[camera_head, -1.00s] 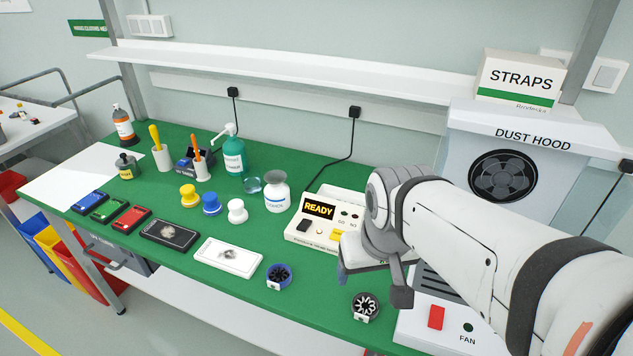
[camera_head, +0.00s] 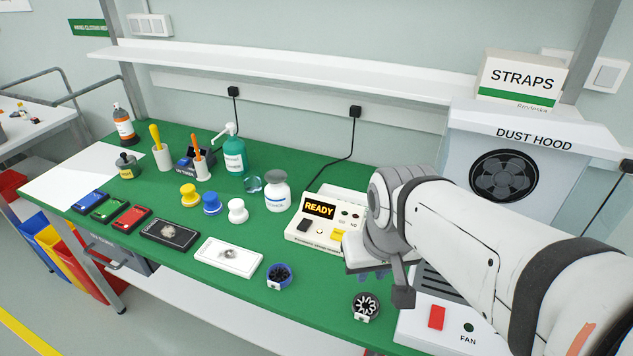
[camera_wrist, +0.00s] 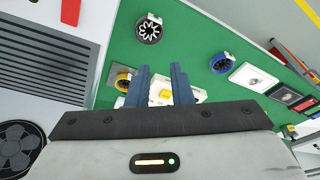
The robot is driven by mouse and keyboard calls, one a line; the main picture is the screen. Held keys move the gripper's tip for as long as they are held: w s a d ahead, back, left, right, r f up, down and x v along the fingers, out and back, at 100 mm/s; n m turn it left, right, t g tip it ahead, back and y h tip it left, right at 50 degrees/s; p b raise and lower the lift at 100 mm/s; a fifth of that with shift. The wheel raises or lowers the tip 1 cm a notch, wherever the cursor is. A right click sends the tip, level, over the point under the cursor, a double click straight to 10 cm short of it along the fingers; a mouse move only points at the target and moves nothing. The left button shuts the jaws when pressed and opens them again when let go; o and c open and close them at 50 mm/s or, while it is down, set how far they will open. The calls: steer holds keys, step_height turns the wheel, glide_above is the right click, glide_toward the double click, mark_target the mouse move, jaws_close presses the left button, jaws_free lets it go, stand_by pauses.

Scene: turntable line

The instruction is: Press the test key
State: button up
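The tester (camera_head: 300,233) is a cream box on the green bench, its orange display (camera_head: 319,207) reading READY. Its sloped top carries a black key (camera_head: 303,226), a round white button (camera_head: 320,230) and a yellow key (camera_head: 338,235); their labels are too small to read. My gripper (camera_head: 370,277) hangs just right of the tester and hides part of it. In the wrist view, my gripper's blue fingers (camera_wrist: 160,67) are apart with nothing held. The yellow key (camera_wrist: 165,93) shows between them, farther off; I cannot tell the height gap.
A black-and-white round piece (camera_head: 366,305) and a blue one (camera_head: 278,275) lie in front. A yellow one (camera_wrist: 124,80) shows beside the fingers in the wrist view. A white jar (camera_head: 277,193) stands left of the tester. The dust hood (camera_head: 530,140) is at right.

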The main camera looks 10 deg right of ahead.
jaws_close()
stand_by(0.8)
